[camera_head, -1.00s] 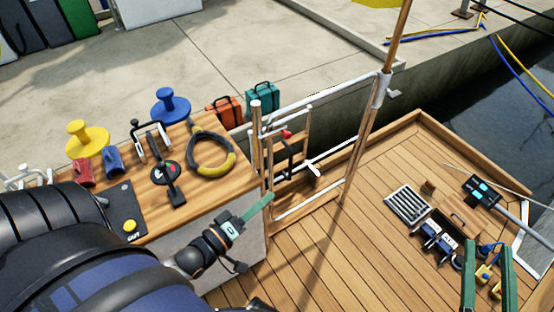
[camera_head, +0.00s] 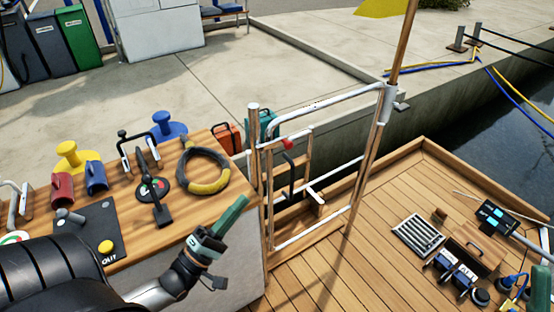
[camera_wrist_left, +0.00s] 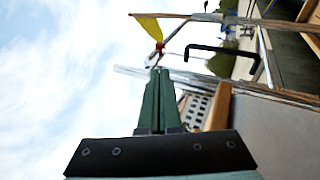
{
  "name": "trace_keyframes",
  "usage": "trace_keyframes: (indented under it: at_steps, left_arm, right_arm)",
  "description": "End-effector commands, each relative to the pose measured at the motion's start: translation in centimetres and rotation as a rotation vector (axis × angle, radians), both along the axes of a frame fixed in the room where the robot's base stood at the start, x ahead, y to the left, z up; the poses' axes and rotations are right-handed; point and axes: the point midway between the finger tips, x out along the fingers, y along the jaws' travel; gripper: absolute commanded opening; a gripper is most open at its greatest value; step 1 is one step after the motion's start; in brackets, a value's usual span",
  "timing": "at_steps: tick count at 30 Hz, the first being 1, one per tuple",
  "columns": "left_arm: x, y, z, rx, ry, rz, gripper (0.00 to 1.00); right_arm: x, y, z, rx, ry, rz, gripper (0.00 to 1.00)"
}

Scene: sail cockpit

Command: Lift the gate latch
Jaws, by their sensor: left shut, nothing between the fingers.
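The white-railed gate (camera_head: 325,102) stands upright between the wooden counter and the deck. A red knob (camera_head: 288,144), which looks like part of the latch, and a black handle (camera_head: 292,172) show on it. My left gripper (camera_head: 241,201) is shut and empty, left of the gate and below the red knob, apart from both. In the left wrist view its green fingers (camera_wrist_left: 158,75) lie together, with the red knob (camera_wrist_left: 160,46) beyond the tips and the black handle (camera_wrist_left: 222,50) to the right.
The counter (camera_head: 150,210) carries a coiled rope (camera_head: 207,171), winches, levers and a control panel (camera_head: 88,232), close left of my left gripper. A wooden pole (camera_head: 402,40) rises at the gate's right. Deck boards (camera_head: 340,270) in front are clear; a grate (camera_head: 418,235) lies right.

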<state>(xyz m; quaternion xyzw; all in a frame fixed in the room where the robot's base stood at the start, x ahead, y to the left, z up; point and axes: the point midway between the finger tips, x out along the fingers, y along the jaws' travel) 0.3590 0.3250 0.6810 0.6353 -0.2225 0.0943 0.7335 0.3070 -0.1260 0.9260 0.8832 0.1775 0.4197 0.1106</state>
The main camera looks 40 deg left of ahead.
Motion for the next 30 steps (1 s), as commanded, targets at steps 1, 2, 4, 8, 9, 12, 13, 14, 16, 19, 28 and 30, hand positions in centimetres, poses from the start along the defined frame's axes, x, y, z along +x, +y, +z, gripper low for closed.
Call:
trace_keyframes:
  at_steps: [1, 2, 4, 8, 9, 12, 13, 14, 16, 19, 28, 30]
  left_arm:
    - [0.5, -0.1, 0.3, -0.001, -0.005, 0.0, 0.0]
    - [0.9, -0.1, 0.5, 0.0, -0.004, 0.001, 0.0]
    - [1.9, -0.3, 1.0, 0.0, -0.006, 0.001, 0.0]
    - [4.3, -0.7, 2.3, -0.001, -0.008, 0.001, 0.0]
    - [5.1, -0.8, 2.6, -0.001, -0.007, 0.001, 0.0]
    - [7.0, -1.2, 3.6, 0.0, -0.007, 0.0, 0.0]
    - [7.6, -1.2, 3.9, 0.0, -0.008, 0.0, 0.0]
    - [8.1, -1.3, 4.1, 0.0, -0.007, 0.0, 0.0]
    - [9.2, -1.5, 4.7, 0.0, -0.006, 0.001, 0.0]
    - [10.5, -1.7, 5.3, 0.0, -0.003, 0.001, 0.0]
    - [11.9, -2.0, 6.0, 0.0, 0.001, 0.0, 0.0]
    - [12.0, -2.0, 6.0, 0.0, 0.002, 0.0, 0.0]
  right_arm:
    - [0.0, 0.0, -0.1, 0.0, 0.001, 0.0, 0.5]
    - [0.0, 0.0, -0.2, 0.001, 0.002, 0.001, 0.5]
    - [0.0, 0.0, -0.3, 0.001, 0.003, 0.001, 0.5]
    - [0.1, 0.0, -0.7, 0.003, 0.006, 0.004, 0.5]
    - [0.1, 0.0, -0.8, 0.004, 0.007, 0.004, 0.5]
    - [0.1, 0.0, -1.1, 0.006, 0.009, 0.005, 0.5]
    - [0.1, 0.0, -1.1, 0.007, 0.009, 0.006, 0.5]
    - [0.1, 0.0, -1.2, 0.007, 0.01, 0.007, 0.5]
    - [0.1, 0.0, -1.4, 0.01, 0.012, 0.009, 0.5]
    - [0.1, 0.0, -1.7, 0.013, 0.014, 0.012, 0.5]
    - [0.1, 0.1, -1.9, 0.017, 0.017, 0.02, 0.5]
    - [0.1, 0.1, -1.9, 0.018, 0.018, 0.021, 0.5]
